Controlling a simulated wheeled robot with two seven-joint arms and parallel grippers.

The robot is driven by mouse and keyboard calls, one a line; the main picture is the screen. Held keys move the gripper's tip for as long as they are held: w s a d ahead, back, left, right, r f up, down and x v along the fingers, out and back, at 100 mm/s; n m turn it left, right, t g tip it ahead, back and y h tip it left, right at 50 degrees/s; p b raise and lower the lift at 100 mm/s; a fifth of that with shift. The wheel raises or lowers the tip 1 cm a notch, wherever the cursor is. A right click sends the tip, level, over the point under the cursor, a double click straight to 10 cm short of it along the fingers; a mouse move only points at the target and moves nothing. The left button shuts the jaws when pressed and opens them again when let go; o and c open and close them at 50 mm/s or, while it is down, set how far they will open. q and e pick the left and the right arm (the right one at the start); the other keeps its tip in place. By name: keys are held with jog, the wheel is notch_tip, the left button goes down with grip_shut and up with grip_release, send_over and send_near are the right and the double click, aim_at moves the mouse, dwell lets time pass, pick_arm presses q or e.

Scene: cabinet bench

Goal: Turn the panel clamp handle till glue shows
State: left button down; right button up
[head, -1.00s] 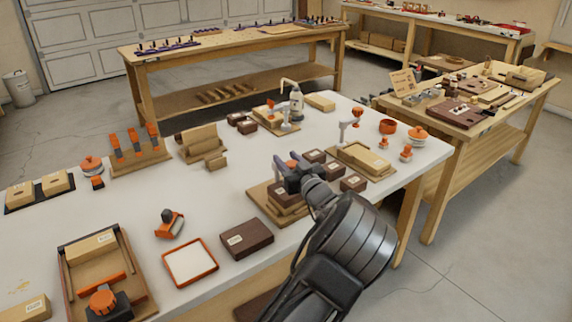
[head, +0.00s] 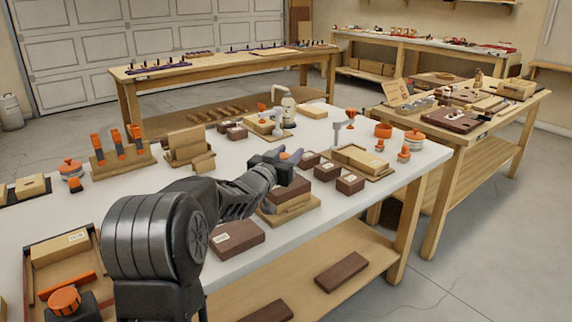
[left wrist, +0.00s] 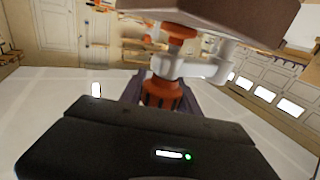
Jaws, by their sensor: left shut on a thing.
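My left gripper (head: 286,160) is at the panel clamp, over the near edge of the white bench. In the left wrist view, its dark fingers are shut around the clamp's ribbed orange handle (left wrist: 162,93). The pale grey clamp body (left wrist: 205,69) and a second orange part (left wrist: 177,36) show above the handle. A dark brown board (left wrist: 235,14) fills the top of that view. In the head view, the stacked panel boards (head: 290,205) lie just below the gripper, and the clamp is mostly hidden. The glue line is too small to tell. My right gripper is out of view.
Small dark blocks (head: 327,171) stand close to the right of the gripper. A dark brown box (head: 236,238) lies to its left, near my arm. Another clamp with an orange top (head: 350,114) stands farther back. Boards (head: 341,272) lie on the lower shelf.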

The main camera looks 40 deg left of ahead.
pick_arm(q)
jog(key=shift+a+r+m+h+p, duration=0.1)
jog(key=shift+m+h+p, duration=0.2)
jog(key=shift+m+h, duration=0.3)
jog(key=m+h+p, duration=0.1)
jog(key=h, duration=0.1)
jog(key=m+h+p, duration=0.1)
jog(key=h+p, duration=0.1)
jog(key=shift+d+r, duration=0.15)
jog(key=shift+d, duration=0.2)
jog(key=shift+d+m+h+p, duration=0.2)
jog(key=shift+m+h+p, duration=0.3)
jog(key=shift+h, duration=0.25)
jog(key=shift+d+m+h+p, duration=0.2)
jog(key=shift+m+h+p, duration=0.3)
jog(key=shift+h, duration=0.25)
jog(key=c, duration=0.9)
grip_release()
jog(key=shift+f+g, duration=0.25)
jog(key=shift+g, duration=0.05)
jog(key=shift+v, duration=3.9)
